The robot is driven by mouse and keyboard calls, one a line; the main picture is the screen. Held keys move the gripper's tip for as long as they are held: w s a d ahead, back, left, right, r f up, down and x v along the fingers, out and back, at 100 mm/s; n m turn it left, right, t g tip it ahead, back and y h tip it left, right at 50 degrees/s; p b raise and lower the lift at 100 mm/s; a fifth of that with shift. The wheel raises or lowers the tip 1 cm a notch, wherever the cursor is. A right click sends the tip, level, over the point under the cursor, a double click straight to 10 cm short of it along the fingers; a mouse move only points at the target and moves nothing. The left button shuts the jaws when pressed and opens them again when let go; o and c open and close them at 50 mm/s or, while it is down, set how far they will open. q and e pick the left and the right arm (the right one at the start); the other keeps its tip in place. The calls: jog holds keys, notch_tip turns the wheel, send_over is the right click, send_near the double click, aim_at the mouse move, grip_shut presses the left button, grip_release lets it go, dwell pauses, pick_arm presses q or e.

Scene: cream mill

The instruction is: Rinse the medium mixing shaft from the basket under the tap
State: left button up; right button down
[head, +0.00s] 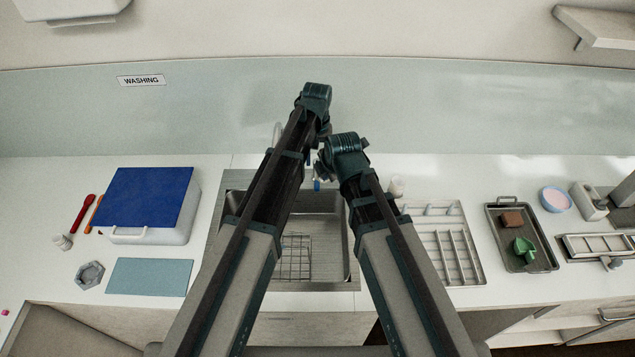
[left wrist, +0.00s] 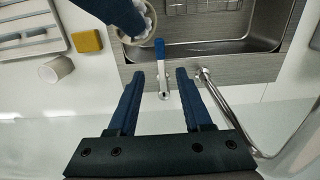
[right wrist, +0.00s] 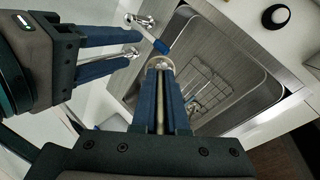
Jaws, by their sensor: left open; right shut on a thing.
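My left gripper (left wrist: 160,74) is open in the left wrist view, its fingers on either side of the tap's blue lever (left wrist: 159,50). The chrome tap spout (left wrist: 245,140) curves away to the right. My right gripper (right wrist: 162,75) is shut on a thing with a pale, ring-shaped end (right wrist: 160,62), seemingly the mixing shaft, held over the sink. The ring also shows in the left wrist view (left wrist: 147,20); its size is hard to judge, and the fingers hide much of it. The wire basket (head: 296,262) stands in the sink (head: 325,272), with small metal parts visible in it.
A slotted tray (head: 440,243) and a dark tray (head: 521,259) lie right of the sink. A yellow sponge (left wrist: 88,40) and a white cup (left wrist: 56,68) stand beside it. A blue-lidded box (head: 150,197) and a blue mat (head: 149,277) are on the left.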

aim_at(317, 183)
pick_arm(q)
notch_tip(317, 183, down, 10)
jog(key=b, duration=0.9)
jog(key=shift+r, duration=0.1)
jog(key=shift+c, duration=0.2)
grip_shut()
dwell(0.7)
